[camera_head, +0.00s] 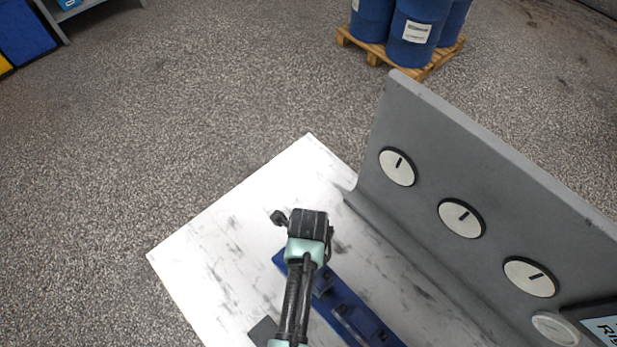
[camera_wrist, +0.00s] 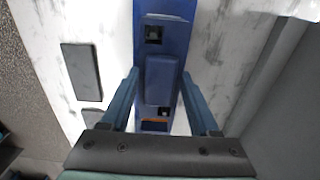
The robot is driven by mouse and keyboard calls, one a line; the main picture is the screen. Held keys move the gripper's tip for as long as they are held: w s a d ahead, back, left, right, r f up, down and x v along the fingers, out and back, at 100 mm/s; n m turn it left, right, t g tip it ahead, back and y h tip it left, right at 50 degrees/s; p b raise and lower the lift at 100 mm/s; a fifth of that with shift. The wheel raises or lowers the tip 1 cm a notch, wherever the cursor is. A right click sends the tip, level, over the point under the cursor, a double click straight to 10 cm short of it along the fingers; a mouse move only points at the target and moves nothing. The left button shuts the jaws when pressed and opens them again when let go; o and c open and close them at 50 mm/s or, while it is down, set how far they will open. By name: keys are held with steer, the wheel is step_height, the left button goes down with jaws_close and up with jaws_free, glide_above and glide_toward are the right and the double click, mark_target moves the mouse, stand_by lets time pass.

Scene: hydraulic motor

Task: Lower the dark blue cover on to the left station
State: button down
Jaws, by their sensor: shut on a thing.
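In the wrist view the dark blue cover (camera_wrist: 161,80) is a raised block between the two fingers of my gripper (camera_wrist: 160,75), which is shut on it. It lines up over the long blue base (camera_wrist: 175,8). Dark square openings show above and below the cover, with an orange strip near the lower one. I cannot tell whether the cover touches the base.
The white table (camera_head: 215,255) has free room left of the base. A dark flat plate (camera_wrist: 82,71) lies left of the base. A grey upright panel (camera_head: 480,160) with round dials stands along the right. Blue barrels (camera_head: 412,40) stand on a pallet behind.

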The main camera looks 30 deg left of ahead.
steer(key=shift+f+b, duration=0.45)
steer(key=shift+f, duration=0.2)
stand_by(0.7)
steer(key=shift+c, duration=0.2)
jaws_free()
step_height(320, 180, up, 13)
steer(key=b, duration=0.1)
stand_by(0.4)
